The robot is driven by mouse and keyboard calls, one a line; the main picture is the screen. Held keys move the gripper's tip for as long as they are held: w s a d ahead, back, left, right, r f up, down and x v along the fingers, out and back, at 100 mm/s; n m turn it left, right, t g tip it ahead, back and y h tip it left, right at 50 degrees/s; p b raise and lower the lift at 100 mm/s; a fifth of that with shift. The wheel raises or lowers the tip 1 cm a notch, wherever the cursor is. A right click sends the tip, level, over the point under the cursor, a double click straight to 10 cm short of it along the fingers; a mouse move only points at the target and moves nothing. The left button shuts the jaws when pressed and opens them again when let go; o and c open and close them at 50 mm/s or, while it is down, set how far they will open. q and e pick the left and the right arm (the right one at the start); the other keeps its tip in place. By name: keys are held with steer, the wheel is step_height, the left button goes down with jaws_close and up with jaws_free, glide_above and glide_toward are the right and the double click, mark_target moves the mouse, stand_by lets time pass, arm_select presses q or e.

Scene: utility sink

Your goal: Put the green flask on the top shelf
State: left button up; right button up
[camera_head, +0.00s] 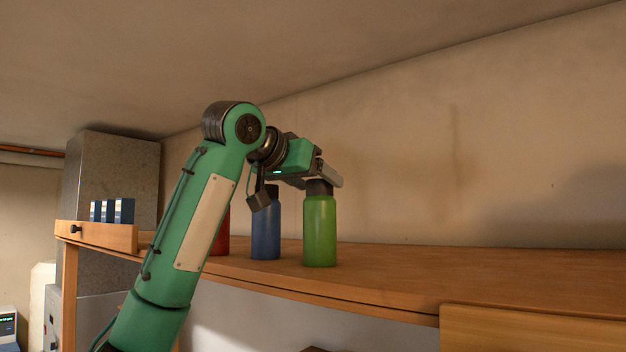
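The green flask (320,230), with a dark cap, is upright at the wooden shelf (400,275), and its base appears to rest on the board near the front edge. My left gripper (325,180) is at the flask's cap, reaching in from the left and above. The gripper's body and a grey finger cover part of the cap. The fingertips are too hidden to tell whether they are closed on it. My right gripper is out of view.
A blue flask (266,228) stands just left of the green one. A red flask (222,236) is mostly hidden behind my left arm. Several small dark blue boxes (122,211) stand at the shelf's left end. The shelf is clear to the right, with a wall behind.

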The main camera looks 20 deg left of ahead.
arm_select(q)
steer(key=shift+r, duration=0.15)
steer(key=b+v, duration=0.6)
steer(key=v, duration=0.6)
steer(key=shift+b, duration=0.3)
